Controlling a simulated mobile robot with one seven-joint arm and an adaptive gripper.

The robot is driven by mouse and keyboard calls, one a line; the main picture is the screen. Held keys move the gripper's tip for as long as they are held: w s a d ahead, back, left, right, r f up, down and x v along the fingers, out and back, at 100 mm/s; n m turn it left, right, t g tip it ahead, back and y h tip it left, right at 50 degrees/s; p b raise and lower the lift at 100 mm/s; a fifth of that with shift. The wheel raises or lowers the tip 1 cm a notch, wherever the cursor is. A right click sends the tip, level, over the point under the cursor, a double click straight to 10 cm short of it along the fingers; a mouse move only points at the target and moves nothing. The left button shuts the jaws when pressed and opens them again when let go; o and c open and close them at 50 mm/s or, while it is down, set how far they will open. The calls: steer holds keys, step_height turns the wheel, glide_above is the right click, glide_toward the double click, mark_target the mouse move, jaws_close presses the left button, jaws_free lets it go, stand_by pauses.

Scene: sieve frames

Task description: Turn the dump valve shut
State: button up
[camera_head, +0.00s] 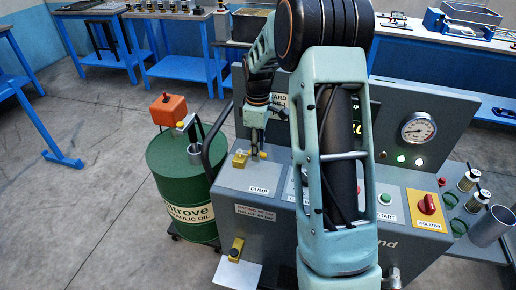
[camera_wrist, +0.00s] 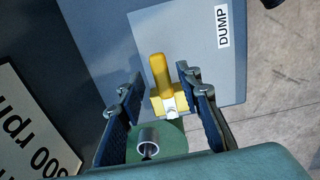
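The dump valve (camera_head: 240,158) is a small yellow lever on the grey panel, beside a white DUMP label (camera_head: 259,190). In the wrist view the yellow lever (camera_wrist: 160,72) stands out from its yellow body, with a silver stem below it. My gripper (camera_head: 257,150) points down at the valve from above. In the wrist view my gripper (camera_wrist: 158,88) is open, with one blue-grey finger on each side of the valve and visible gaps to the lever. I see no contact. My arm hides part of the panel in the head view.
A green oil drum (camera_head: 180,190) with an orange-topped pump (camera_head: 168,109) stands left of the panel. A black rail (camera_head: 207,150) runs near the valve. A red knob (camera_head: 428,204), a gauge (camera_head: 418,128) and another yellow valve (camera_head: 236,249) are on the machine. Blue benches stand behind.

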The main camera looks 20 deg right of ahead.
step_height(320, 180, up, 12)
stand_by(0.6)
stand_by(0.4)
